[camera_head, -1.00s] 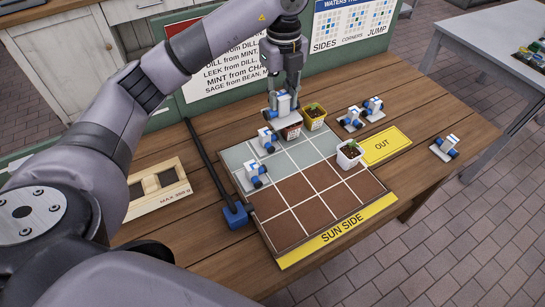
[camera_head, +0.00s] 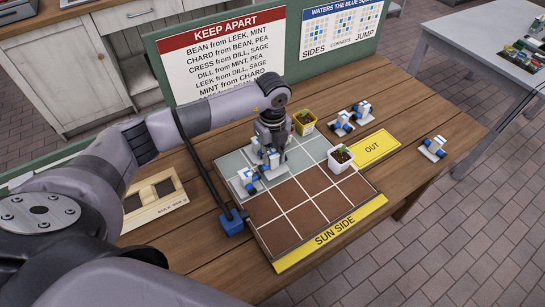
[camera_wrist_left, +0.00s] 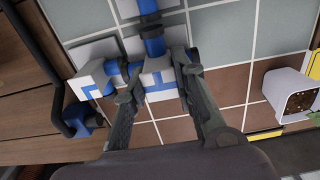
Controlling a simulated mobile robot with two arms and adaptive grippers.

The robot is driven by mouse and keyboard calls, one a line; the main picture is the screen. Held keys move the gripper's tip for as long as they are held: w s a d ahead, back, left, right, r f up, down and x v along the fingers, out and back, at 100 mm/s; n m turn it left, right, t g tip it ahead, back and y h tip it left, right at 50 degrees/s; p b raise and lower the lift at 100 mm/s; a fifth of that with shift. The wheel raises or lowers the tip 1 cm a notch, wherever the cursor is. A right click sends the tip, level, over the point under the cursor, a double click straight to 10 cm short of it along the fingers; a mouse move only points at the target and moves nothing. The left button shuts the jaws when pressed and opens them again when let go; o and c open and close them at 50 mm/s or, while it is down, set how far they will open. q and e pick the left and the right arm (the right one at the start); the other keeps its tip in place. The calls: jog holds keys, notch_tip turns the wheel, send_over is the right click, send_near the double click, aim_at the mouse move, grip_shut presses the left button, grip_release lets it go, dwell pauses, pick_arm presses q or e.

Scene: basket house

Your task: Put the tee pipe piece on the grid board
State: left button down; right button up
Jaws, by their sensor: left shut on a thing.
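My left gripper (camera_head: 271,150) is shut on a white-and-blue pipe piece (camera_head: 272,161), low over the grid board (camera_head: 296,238). The wrist view shows the fingers (camera_wrist_left: 160,88) on either side of this piece (camera_wrist_left: 156,78); its exact shape is partly hidden, and I cannot tell whether it touches the board. Another white-and-blue pipe piece (camera_head: 247,181) stands on the board to its left and shows in the wrist view (camera_wrist_left: 92,86). A blue pipe part (camera_wrist_left: 152,40) lies just beyond the held piece. My right gripper is not in view.
A white pot (camera_head: 340,161) stands at the board's right and a yellow pot (camera_head: 304,122) behind it. Several pipe pieces (camera_head: 341,124) sit on the table (camera_head: 440,110) beyond the yellow OUT plate (camera_head: 378,147). A wooden holder (camera_head: 152,204) is at left. The front brown cells are clear.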

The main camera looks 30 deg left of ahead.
pick_arm(q)
notch_tip(320, 180, down, 2)
jog(key=shift+f, duration=0.35)
jog(key=c, duration=1.8)
grip_release()
jog(key=o, duration=0.5)
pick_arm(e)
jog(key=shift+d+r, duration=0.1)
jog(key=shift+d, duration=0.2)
